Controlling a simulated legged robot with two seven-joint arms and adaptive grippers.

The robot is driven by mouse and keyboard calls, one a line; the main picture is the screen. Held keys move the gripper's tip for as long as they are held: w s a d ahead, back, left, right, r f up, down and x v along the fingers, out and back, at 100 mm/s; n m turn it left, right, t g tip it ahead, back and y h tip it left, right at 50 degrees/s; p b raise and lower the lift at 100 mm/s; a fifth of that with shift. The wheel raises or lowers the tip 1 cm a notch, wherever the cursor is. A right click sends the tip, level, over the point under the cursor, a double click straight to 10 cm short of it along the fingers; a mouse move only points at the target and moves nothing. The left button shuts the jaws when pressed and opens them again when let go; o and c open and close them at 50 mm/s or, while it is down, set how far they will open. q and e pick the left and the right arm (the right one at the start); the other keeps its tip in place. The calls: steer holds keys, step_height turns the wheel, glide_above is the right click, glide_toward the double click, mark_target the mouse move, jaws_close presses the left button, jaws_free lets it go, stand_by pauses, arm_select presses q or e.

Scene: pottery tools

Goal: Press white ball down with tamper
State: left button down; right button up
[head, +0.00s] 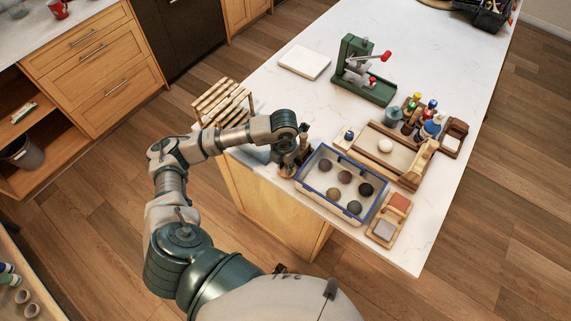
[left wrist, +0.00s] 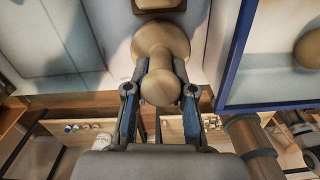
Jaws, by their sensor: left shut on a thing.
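The white ball (head: 385,146) rests on a wooden-framed board (head: 366,155) on the counter. My left gripper (head: 289,168) is at the near-left edge of the counter, beside the blue-rimmed tray and apart from the white ball. In the left wrist view, my left gripper (left wrist: 160,97) is shut on a tan wooden tamper (left wrist: 160,48), with a round knob end between the fingers and a wide rounded part beyond them. In the head view the arm and gripper largely hide the tamper. My right gripper is not in view.
The blue-rimmed tray (head: 325,193) holds several dark and brown balls, between my left gripper and the board. A green press (head: 361,83) with a red handle stands farther back. Small bottles (head: 430,113) stand behind the board.

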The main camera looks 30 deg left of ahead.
arm_select(q)
steer(key=shift+f, duration=0.2)
steer(key=c, duration=0.9)
jaws_free()
step_height(320, 180, up, 12)
steer(key=shift+f, duration=0.1)
steer(key=shift+s, duration=0.1)
